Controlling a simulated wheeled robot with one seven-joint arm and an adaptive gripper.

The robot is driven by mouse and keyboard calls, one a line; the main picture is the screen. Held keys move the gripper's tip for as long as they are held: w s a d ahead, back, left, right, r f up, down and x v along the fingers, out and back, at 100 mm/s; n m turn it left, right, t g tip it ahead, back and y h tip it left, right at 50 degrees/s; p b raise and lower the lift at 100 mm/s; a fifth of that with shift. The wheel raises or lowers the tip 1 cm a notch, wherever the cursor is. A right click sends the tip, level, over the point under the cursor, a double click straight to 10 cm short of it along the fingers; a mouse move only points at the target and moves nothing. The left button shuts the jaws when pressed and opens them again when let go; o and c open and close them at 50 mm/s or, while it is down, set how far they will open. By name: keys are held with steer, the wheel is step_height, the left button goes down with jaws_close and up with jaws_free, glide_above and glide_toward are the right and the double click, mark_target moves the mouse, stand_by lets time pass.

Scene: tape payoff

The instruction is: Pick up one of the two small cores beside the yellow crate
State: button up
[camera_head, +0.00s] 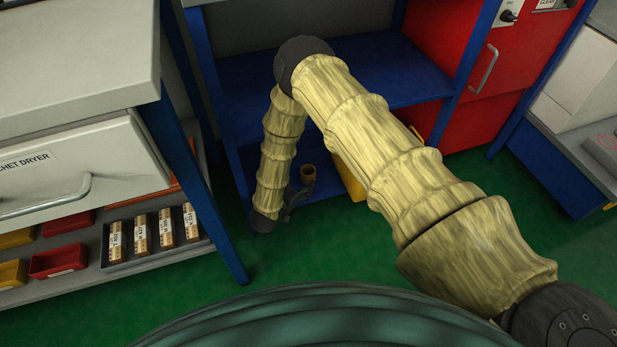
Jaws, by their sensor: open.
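One small brown core (308,172) stands upright on the blue lower shelf, its hollow top showing. The yellow crate (351,183) is just to its right, mostly hidden behind my arm. My gripper (299,192) is low at the shelf's front left, just left of and below the core in the picture. It is dark and small in view, with its jaws open. I cannot tell whether a fingertip touches the core. Only one core shows; a second one is not visible.
The shelf (325,205) sits in a blue frame, with a blue upper shelf (390,92) above it. A blue leg (222,235) of the left bench stands close to my gripper. A red cabinet (483,95) is at right. Green floor lies clear in front.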

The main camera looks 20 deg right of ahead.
mark_target(305, 176)
steer(key=b+x, duration=0.1)
steer(key=x, duration=0.3)
steer(key=shift+w+d+f, duration=0.15)
steer(key=shift+d, duration=0.05)
steer(key=b+x, duration=0.3)
steer(key=x, duration=0.1)
steer(key=shift+w+f, duration=0.15)
steer(key=shift+w+d, duration=0.25)
steer(key=shift+c, duration=0.4)
steer(key=c, duration=1)
